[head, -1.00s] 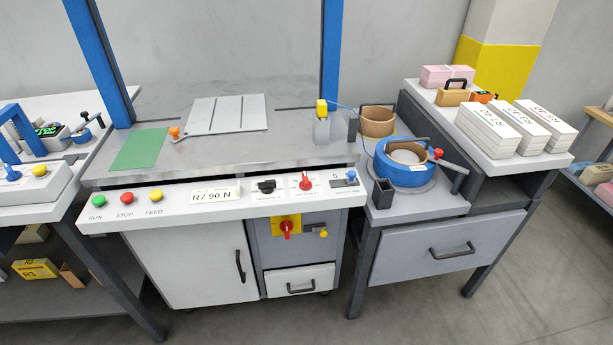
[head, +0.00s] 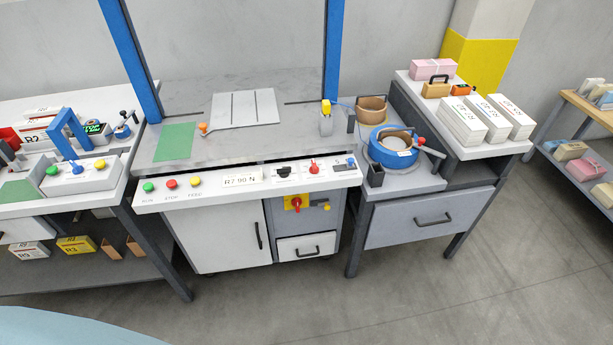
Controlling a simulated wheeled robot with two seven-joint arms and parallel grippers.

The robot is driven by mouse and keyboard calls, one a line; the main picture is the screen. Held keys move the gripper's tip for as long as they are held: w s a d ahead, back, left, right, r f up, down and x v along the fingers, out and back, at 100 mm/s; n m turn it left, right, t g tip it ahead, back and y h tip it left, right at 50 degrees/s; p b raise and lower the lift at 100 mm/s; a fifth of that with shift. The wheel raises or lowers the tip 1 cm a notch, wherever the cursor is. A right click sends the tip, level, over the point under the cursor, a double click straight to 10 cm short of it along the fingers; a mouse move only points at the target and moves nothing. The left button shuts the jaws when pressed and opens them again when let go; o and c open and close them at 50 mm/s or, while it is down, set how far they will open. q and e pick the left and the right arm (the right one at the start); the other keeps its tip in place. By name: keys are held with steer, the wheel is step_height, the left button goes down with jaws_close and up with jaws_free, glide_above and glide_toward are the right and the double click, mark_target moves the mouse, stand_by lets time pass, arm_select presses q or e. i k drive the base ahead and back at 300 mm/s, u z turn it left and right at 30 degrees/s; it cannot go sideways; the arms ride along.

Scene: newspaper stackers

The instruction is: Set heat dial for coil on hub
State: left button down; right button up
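The blue strapping coil (head: 394,152) sits on its hub on the grey side stand, with a red-knobbed lever (head: 421,141) at its right. The white control panel (head: 236,186) runs along the front of the machine. It carries a black dial (head: 284,172), a red dial (head: 314,167) and a blue slider-like switch (head: 351,162) at its right end. The label "R7 90 N" (head: 241,180) sits left of the dials. The dial markings are too small to read, so I cannot tell which is the heat dial. Neither gripper is in view.
A red rotary switch on a yellow plate (head: 297,203) is below the panel. A tan coil (head: 372,109) stands behind the blue one. White bundles (head: 484,117) lie on the right table. A second machine (head: 72,180) stands at left. The floor in front (head: 400,290) is clear.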

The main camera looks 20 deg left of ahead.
mark_target(313, 170)
steer(key=u, duration=0.7)
steer(key=i, duration=0.7)
steer(key=u, duration=0.3)
